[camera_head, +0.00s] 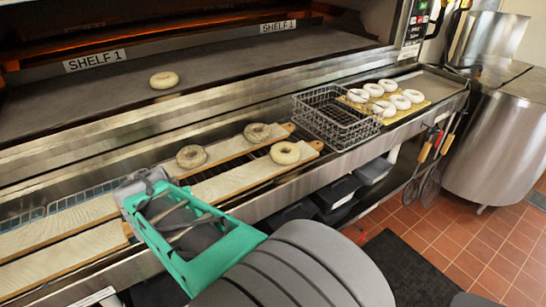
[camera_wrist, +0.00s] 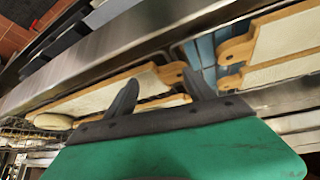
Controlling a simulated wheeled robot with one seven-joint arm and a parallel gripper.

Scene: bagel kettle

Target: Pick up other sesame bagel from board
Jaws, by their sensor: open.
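Three bagels are on the wooden boards in front of the oven in the head view. Two darker, speckled bagels (camera_head: 191,156) (camera_head: 257,132) are on the back board (camera_head: 225,150). A paler tan bagel (camera_head: 285,153) is on the front board (camera_head: 235,184), near its handle. The seeds are too small to tell which are sesame. My gripper (camera_head: 143,184) is open and empty, left of these bagels, over the gap between the left and right boards. In the wrist view its fingers (camera_wrist: 160,92) are apart, and a bagel (camera_wrist: 52,121) shows at the left edge.
Another bagel (camera_head: 164,80) lies on the oven shelf. A black wire basket (camera_head: 335,117) stands right of the boards, beside several white bagels on a yellow board (camera_head: 425,101). More boards (camera_head: 60,222) lie at left. A steel kettle (camera_head: 500,140) stands at far right.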

